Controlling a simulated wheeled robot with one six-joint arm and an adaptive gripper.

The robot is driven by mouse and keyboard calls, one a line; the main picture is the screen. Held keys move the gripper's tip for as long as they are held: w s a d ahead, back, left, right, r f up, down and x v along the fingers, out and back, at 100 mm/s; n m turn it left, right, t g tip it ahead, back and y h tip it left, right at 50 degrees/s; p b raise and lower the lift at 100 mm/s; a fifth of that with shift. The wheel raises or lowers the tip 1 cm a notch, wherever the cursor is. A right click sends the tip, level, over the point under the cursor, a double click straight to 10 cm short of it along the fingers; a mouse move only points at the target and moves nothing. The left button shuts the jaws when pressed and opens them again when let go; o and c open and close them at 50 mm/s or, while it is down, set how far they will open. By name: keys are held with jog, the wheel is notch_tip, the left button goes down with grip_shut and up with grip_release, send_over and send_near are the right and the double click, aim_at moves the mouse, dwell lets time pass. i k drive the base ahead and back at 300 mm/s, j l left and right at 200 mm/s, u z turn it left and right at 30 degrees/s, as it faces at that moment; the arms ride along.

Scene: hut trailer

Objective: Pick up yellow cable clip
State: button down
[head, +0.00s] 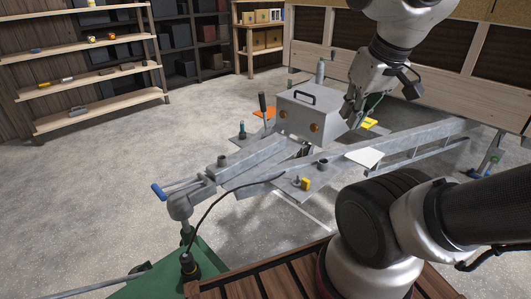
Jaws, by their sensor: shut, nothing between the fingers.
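My gripper (351,116) points down just right of the grey metal box, at the far part of the trailer frame. It looks shut and empty. A small yellow piece (306,184) stands on a grey plate in front of the trailer beam. A flatter yellow piece (370,123) lies just right of my gripper, partly hidden by it. I cannot tell for sure which of the two is the yellow cable clip.
The grey box (308,117) with a black handle stands on the trailer frame (390,143). A white card (364,157) lies on the beam. An orange piece (264,113) and upright tools are left of the box. Wooden shelves (90,76) stand at back left. The left floor is clear.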

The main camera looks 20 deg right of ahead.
aim_at(304, 184)
jog(key=i+l+z, duration=0.15)
jog(key=z, duration=0.35)
jog(key=i+l+z, duration=0.2)
jog(key=z, duration=0.3)
